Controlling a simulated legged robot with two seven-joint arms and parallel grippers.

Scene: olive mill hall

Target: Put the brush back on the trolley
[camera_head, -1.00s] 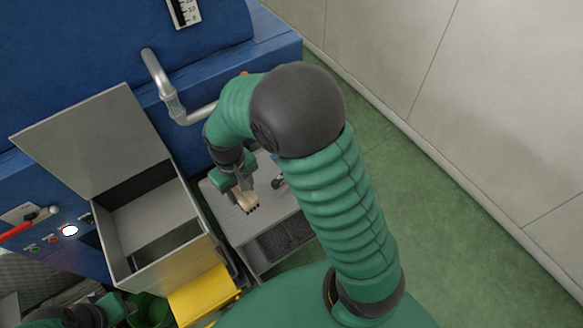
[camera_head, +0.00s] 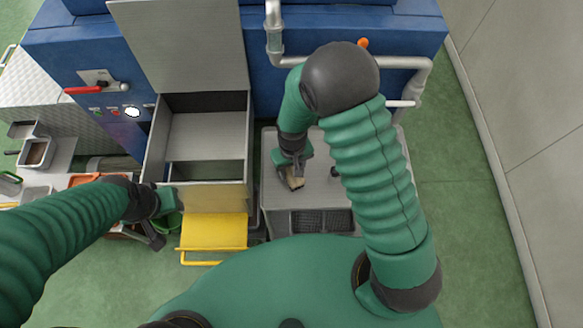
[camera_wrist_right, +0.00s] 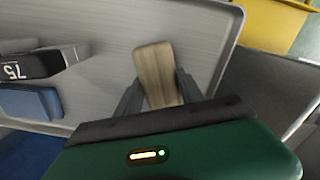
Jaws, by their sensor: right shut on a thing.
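The brush (camera_head: 295,182) has a pale wooden body, and its wood shows large in the right wrist view (camera_wrist_right: 157,74). My right gripper (camera_head: 291,174) is shut on it, with a dark finger on each side of the wood. The brush is over the grey top of the trolley (camera_head: 320,192); I cannot tell whether it touches. The trolley top also shows in the right wrist view (camera_wrist_right: 110,100).
An open metal box (camera_head: 205,194) with a raised lid stands left of the trolley, with a yellow step (camera_head: 215,230) below. A blue machine (camera_head: 330,40) with pipes stands behind. A black block (camera_wrist_right: 38,66) marked 75 and a blue block (camera_wrist_right: 30,102) lie near the brush.

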